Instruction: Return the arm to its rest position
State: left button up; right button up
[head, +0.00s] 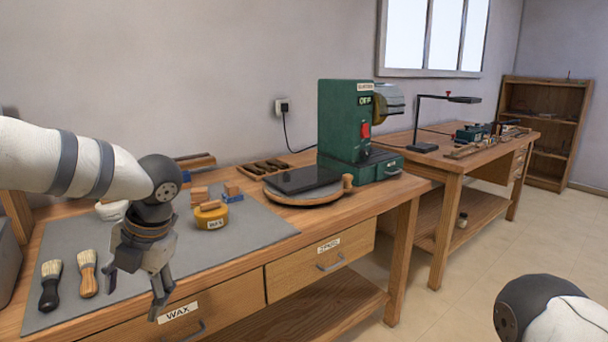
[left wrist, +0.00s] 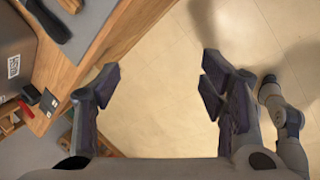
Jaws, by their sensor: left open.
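My left gripper (head: 134,290) hangs with its fingers pointing down at the front edge of the wooden workbench (head: 285,233), near the drawer labelled WAX (head: 185,318). Its fingers are spread, with nothing between them. In the left wrist view the open left gripper (left wrist: 161,80) has bare floor between its fingertips. A rounded dark and white part of my right arm shows at the lower right of the head view. My right gripper does not show there.
Two brushes, one dark-handled (head: 50,285) and one wooden-handled (head: 87,273), lie on the grey mat (head: 250,228) beside the left gripper. A yellow round tin (head: 211,216), a round board with a black plate (head: 303,180) and a green machine (head: 342,122) stand farther right. Floor in front is clear.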

pick_arm(q)
jog(key=s+a+f+m+t+y, duration=0.1)
jog(key=s+f+m+t, duration=0.15)
jog(key=f+m, duration=0.7)
jog(key=s+a+f+m+t+y, duration=0.15)
jog(key=s+f+m, duration=0.25)
jog(key=f+m, duration=0.5)
jog(key=s+d+f+m+g+h, duration=0.1)
jog(key=s+d+f+m+h, duration=0.15)
jog(key=s, duration=0.35)
jog(key=s+d+f+m+g+h, duration=0.1)
jog(key=s+f+m, duration=0.3)
jog(key=s, duration=0.2)
jog(key=s+d+f+m+g+h, duration=0.1)
jog(key=s+d+f+m, duration=0.1)
jog(key=s+f+m, duration=0.35)
jog(key=s+d+r+m+g+h, duration=0.1)
jog(key=s+m+g, duration=0.1)
jog(key=s, duration=0.6)
jog(key=s+d+r+m+g+h, duration=0.1)
jog(key=s+r+m+g, duration=0.1)
jog(key=s, duration=0.6)
jog(key=shift+s+r, duration=0.15)
jog(key=shift+s, duration=0.25)
jog(key=shift+d, duration=0.1)
